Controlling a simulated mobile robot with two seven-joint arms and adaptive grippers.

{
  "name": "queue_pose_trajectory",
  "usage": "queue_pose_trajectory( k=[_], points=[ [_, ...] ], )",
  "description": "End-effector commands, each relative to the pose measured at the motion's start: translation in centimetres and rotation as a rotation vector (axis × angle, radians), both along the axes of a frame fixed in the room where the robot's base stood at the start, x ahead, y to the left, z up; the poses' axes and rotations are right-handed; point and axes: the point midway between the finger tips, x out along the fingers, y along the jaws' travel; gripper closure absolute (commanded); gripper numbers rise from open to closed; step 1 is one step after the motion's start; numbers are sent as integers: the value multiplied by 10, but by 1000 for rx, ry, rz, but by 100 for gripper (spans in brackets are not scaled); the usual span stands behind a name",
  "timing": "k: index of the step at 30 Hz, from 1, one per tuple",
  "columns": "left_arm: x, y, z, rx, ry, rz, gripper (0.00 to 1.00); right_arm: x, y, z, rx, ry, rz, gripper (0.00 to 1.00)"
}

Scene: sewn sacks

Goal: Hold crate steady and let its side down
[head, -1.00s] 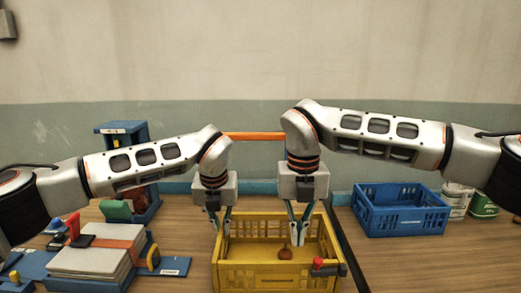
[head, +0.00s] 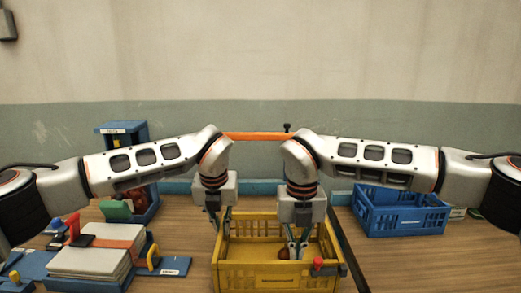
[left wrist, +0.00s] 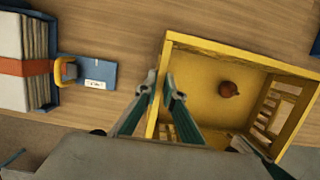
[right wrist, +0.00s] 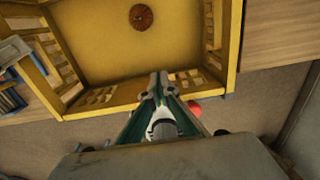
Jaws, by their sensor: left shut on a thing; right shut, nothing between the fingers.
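The yellow crate (head: 232,279) stands on the table in front of me. It also shows in the left wrist view (left wrist: 222,45) and the right wrist view (right wrist: 88,112). My left gripper (left wrist: 160,84) is shut on the crate's left wall, one finger on each side of it. My right gripper (right wrist: 160,78) is shut and empty, its tips close to the crate's front wall; I cannot tell if they touch it. A red knob (head: 318,264) sits at the front right corner. A round brown item (left wrist: 228,88) lies on the crate floor.
A blue crate (head: 400,222) stands at the right. At the left are a strapped stack (head: 90,263) and a blue stand (head: 120,128). An orange bar (head: 255,136) spans the back. A dark strip (head: 347,245) runs along the yellow crate's right side.

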Motion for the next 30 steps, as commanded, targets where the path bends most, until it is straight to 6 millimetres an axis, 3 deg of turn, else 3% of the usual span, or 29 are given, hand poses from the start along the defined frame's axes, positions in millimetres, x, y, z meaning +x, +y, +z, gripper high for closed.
queue_pose_trajectory(
  k=[18,30],
  points=[
    [1,0,1,0,-2,2,100,-31,0,-1,0,2,1,100],
    [1,1,1,0,-3,2,100,-34,0,-2,0,1,1,100]
  ],
)
